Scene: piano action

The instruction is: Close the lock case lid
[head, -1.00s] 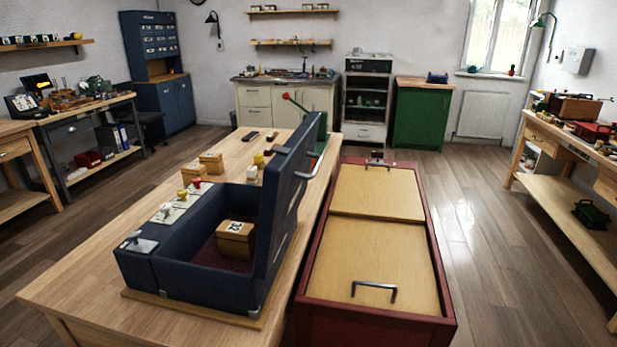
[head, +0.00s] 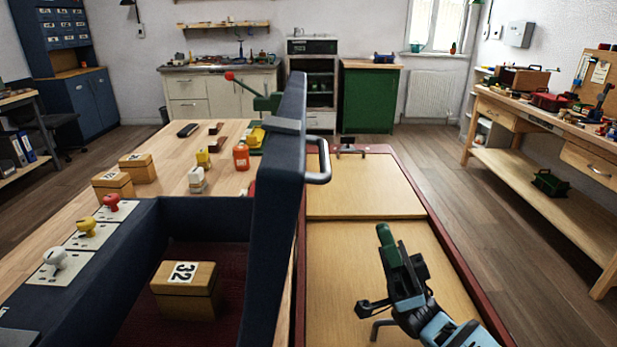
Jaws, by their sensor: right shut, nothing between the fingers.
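The dark blue lock case stands on the wooden table with its lid (head: 277,215) open and about upright. The lid hides part of the case's right side. A metal handle (head: 319,162) sticks out from the lid's right face. Inside the case a small wooden box (head: 186,290) marked 32 sits on a dark red floor. My right gripper (head: 386,240) is at the lower right, above the red-framed chest, shut and empty. It is to the right of the lid and apart from it. My left gripper is not in view.
Three knobs, red, yellow and white (head: 62,260), stand on plates along the case's left edge. Small wooden boxes (head: 113,184), an orange jar (head: 241,157) and a green lever tool lie behind the case. The red-framed chest (head: 365,190) has flat wooden panels with handles.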

